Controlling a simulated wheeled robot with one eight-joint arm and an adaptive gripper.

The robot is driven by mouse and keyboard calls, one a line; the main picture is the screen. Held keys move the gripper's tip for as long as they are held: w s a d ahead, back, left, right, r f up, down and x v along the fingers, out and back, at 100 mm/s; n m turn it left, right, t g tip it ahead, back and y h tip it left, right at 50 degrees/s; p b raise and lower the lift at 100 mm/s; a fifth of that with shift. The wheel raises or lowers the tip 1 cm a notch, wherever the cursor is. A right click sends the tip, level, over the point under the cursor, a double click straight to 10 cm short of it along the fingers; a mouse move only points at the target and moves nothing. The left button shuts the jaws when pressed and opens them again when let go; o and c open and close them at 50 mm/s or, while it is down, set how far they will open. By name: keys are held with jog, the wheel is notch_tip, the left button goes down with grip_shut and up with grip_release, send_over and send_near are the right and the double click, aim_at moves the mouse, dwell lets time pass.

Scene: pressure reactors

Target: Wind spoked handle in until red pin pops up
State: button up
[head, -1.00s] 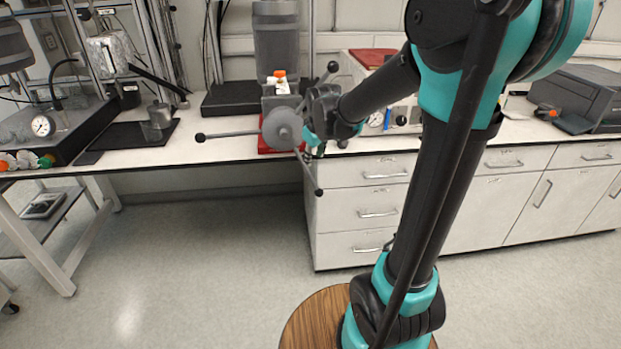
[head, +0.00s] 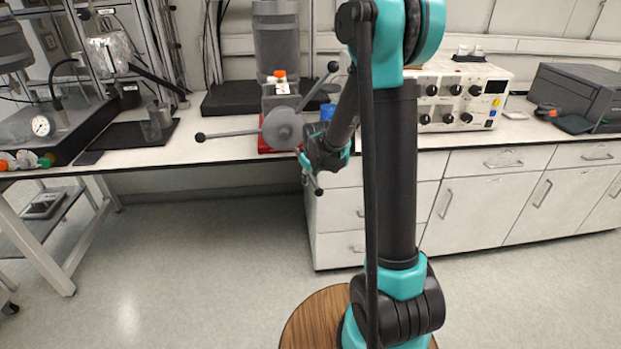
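The spoked handle (head: 282,129) is a grey round hub on the front of the reactor at the bench edge. One black-knobbed spoke points left, one up to the right, and one down to the right. My gripper (head: 304,164) is at the lower right spoke, covering part of it. The knob of that spoke shows just below the gripper. Whether the fingers touch or enclose the spoke is too small to tell. An orange-red cap (head: 279,74) shows above the handle. I cannot make out a red pin.
The reactor's grey cylinder (head: 277,45) stands behind the handle. A white control box (head: 460,97) with black knobs is on the bench to the right. A gauge (head: 41,126) stands at left. The floor before the bench is clear.

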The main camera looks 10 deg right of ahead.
jog(key=shift+w+f, duration=0.25)
jog(key=shift+f, duration=0.3)
grip_shut()
